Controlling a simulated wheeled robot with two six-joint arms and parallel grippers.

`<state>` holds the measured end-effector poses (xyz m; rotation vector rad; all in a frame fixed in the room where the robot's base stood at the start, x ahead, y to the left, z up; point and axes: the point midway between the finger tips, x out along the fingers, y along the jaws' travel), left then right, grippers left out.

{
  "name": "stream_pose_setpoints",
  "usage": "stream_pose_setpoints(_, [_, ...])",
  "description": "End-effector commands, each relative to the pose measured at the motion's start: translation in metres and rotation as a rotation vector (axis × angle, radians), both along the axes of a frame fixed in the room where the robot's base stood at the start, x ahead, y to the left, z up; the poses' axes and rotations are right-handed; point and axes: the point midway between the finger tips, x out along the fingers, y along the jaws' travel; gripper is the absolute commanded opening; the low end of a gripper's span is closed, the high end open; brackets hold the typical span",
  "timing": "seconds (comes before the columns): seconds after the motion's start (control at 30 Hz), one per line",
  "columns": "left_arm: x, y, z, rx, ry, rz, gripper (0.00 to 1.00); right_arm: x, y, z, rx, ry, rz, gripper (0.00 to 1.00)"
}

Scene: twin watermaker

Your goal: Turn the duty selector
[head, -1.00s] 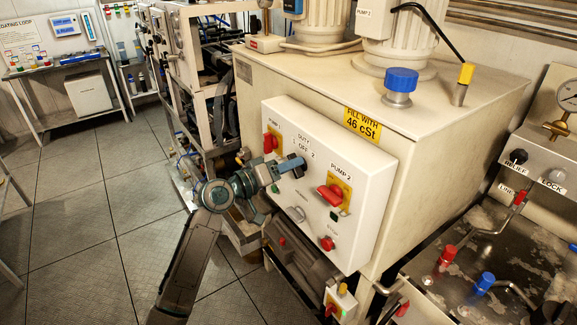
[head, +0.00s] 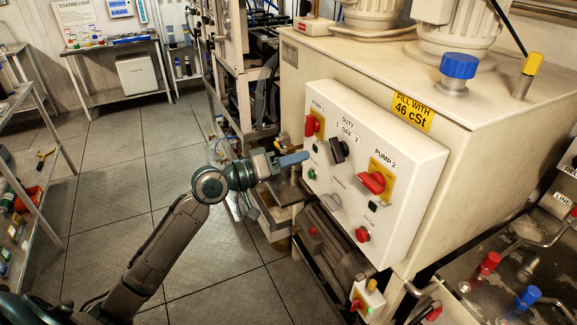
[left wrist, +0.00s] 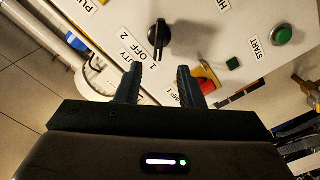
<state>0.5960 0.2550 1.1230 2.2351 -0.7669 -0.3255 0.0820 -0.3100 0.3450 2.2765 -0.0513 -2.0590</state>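The duty selector is a black knob (head: 338,150) on the white control panel (head: 405,165), below the "DUTY 1 OFF 2" label. Its bar leans toward the 1 mark. In the left wrist view the knob (left wrist: 158,38) stands just beyond my fingertips, with its lower end near the 1. My left gripper (head: 292,160) is left of the panel, apart from the knob. Its two fingers are spread with nothing between them in the left wrist view (left wrist: 158,82). My right gripper is not in view.
Red switches for pump 1 (head: 312,125) and pump 2 (head: 372,182), a green start button (left wrist: 284,35) and a red stop button (head: 362,234) share the panel. The tank (head: 480,150) stands behind. Open floor (head: 110,190) lies to the left.

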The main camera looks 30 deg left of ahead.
Motion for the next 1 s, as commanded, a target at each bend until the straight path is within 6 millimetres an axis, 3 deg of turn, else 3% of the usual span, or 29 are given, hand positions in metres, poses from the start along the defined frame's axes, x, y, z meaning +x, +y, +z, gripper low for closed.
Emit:
stream_pose_setpoints(0.27, [-0.011, 0.008, 0.0, 0.0, 0.001, -0.002, 0.35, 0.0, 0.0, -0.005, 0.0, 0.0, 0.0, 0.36])
stream_pose_setpoints(0.8, [-0.01, 0.009, -0.001, 0.001, 0.002, 0.002, 0.35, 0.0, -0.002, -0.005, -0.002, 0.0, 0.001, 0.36])
stream_pose_setpoints(0.93, [0.002, 0.021, -0.026, 0.013, 0.031, 0.05, 0.35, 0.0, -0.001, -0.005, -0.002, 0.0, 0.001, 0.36])
stream_pose_setpoints(1.0, [0.015, 0.036, -0.058, 0.031, 0.065, 0.107, 0.35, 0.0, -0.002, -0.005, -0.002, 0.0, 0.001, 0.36])
